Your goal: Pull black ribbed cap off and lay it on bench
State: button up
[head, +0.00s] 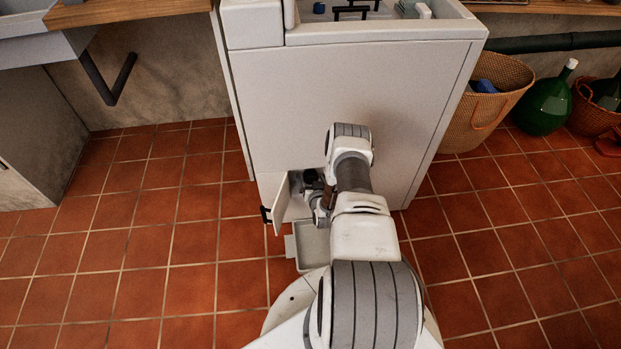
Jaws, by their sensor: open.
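A small dark round thing (312,177), likely the black ribbed cap, shows in the opening low on the front of a white cabinet; its ribs are too small to make out. My gripper (321,208) is at this opening, just below and to the right of the dark thing, partly hidden by my arm. It is open, and I see nothing held in it. Whether it touches the cap cannot be told. Wooden worktops show at the top left (140,9) and the top right; I cannot tell which surface is the bench.
A small white flap (283,203) stands open left of the opening. A shallow pale tray (312,262) lies below it on the tiled floor. The white cabinet (345,95) rises behind my arm. A wicker basket (480,118) and green bottle (543,108) stand right. Floor left is clear.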

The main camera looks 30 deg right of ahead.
aim_at(310, 183)
grip_shut()
jog(key=shift+s+a+p, duration=0.4)
jog(key=shift+s+a, duration=0.05)
jog(key=shift+s, duration=0.45)
jog(key=shift+s+a+p, duration=0.4)
jog(key=shift+s, duration=0.45)
dwell(0.5)
